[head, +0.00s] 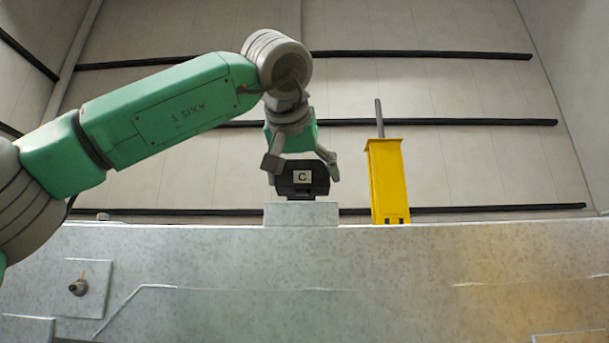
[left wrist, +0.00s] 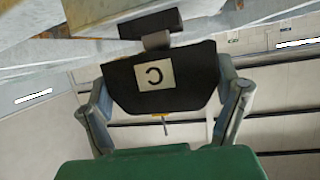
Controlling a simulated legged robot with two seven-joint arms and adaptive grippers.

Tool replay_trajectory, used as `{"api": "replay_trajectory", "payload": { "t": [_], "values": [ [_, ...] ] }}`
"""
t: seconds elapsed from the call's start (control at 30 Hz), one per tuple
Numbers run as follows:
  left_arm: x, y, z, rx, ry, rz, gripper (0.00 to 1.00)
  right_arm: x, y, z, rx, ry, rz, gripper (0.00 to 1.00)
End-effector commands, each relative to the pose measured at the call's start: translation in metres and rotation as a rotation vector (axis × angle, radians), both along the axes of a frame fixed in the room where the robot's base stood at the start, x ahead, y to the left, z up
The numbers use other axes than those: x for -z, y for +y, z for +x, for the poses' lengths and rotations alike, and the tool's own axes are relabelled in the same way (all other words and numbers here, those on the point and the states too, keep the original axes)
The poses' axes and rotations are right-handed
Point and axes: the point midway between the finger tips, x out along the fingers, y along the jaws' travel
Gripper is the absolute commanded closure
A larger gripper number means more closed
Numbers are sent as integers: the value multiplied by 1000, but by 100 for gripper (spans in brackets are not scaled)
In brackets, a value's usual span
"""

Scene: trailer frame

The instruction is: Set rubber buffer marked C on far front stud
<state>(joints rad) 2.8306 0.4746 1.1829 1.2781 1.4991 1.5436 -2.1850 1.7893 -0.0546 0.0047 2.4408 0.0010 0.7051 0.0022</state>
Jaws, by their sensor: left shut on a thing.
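The black rubber buffer (head: 302,188) carries a pale label with the letter C. My left gripper (head: 301,170) is shut on it, with a finger at each side, just above a pale grey block on the frame's upper edge. I cannot tell whether the buffer touches that block. In the left wrist view the buffer (left wrist: 195,82) fills the space between the fingers, its label upside down. A yellow post (head: 387,182) with a thin grey stud (head: 379,118) rising from its top stands to the right of the buffer. My right gripper is not in view.
The pale grey block (head: 301,214) sits on the long grey frame beam (head: 330,255). A small plate with a round peg (head: 78,287) is on the beam's face at lower left. Dark rails cross the wall behind.

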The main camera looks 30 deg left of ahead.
Motion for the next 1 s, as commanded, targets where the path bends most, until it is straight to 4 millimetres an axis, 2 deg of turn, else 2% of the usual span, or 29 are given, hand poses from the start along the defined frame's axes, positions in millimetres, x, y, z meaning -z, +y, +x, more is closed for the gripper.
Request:
{"api": "replay_trajectory", "payload": {
  "t": [0.53, 0.57, 0.6, 0.87, 1.0],
  "values": [
    [17, 0, 0, 0, -2, 1, 55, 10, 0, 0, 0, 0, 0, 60],
    [16, 0, 0, 0, -2, 1, 6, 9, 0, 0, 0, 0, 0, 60],
    [15, 0, 0, 0, -1, 0, 0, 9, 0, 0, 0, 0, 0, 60],
    [16, 0, 0, 0, 1, 0, 0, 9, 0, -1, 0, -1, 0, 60],
    [11, -5, -10, 0, -2, 1, 0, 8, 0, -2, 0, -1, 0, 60]
  ]
}}
